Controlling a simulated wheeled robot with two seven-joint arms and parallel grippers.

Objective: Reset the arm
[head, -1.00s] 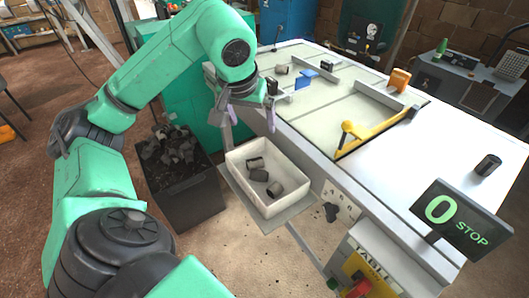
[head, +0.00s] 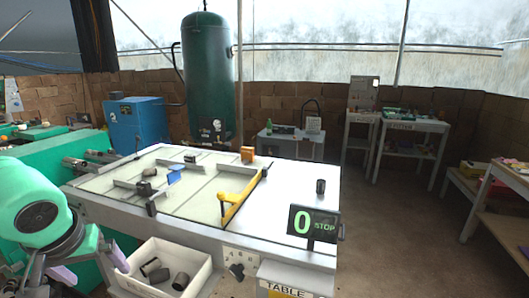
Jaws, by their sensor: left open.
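My left arm comes in at the lower left, and its gripper (head: 92,266) is open, with two purple fingertips apart and nothing seen between them. It is just left of a white bin (head: 205,272) at the table's front edge. The bin holds dark cylindrical plugs, one of them a plug (head: 181,281) near its middle. Another dark plug (head: 320,186) stands upright on the right part of the white table (head: 290,180). My right gripper is not in view.
On the table are a yellow lever arm (head: 238,200), an orange block (head: 247,154), a blue piece (head: 174,178) and low metal rails. A black display (head: 313,223) reading "0 STOP" stands at the front right corner. A green tank (head: 208,75) and side tables stand behind.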

